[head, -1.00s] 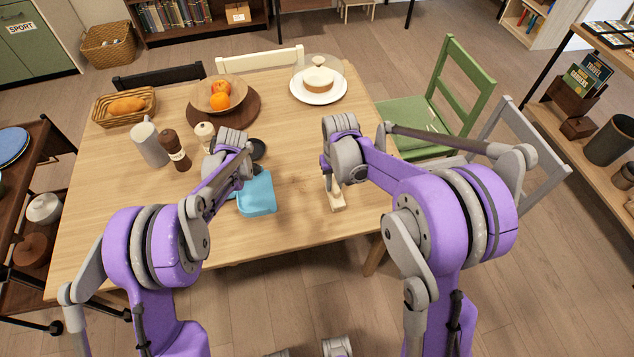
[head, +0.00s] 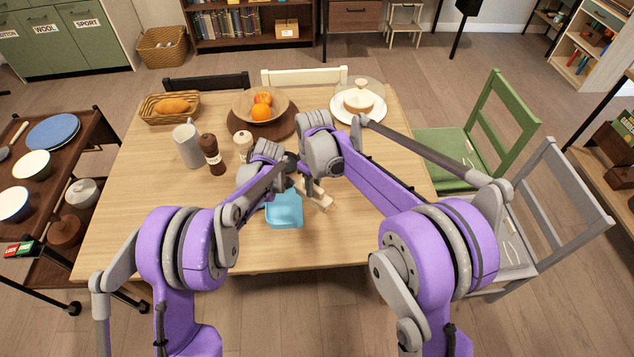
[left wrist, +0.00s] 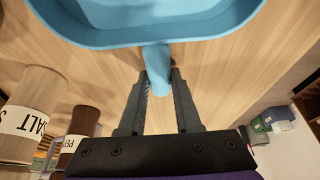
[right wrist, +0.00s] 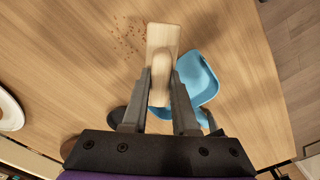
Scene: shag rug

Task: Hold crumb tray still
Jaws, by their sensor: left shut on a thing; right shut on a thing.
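The light-blue crumb tray (head: 285,210) lies at the table's near edge. My left gripper (left wrist: 158,82) is shut on the tray's short handle, as the left wrist view shows; the tray's pan (left wrist: 160,35) opens away from the jaws. A pale wooden brush (right wrist: 161,45) is in my right gripper (right wrist: 160,88), whose jaws are shut on its raised grip. The brush also shows in the head view (head: 322,198), just right of the tray. Small brown crumbs (right wrist: 132,35) are scattered on the wood beyond the brush. The brush's underside is hidden.
A pepper mill (head: 211,155), a salt mill (head: 243,145) and a grey pitcher (head: 187,145) stand left of my left gripper. A fruit bowl (head: 244,107), a bread basket (head: 152,110) and a cake plate (head: 341,106) are farther back. The table's right front is clear.

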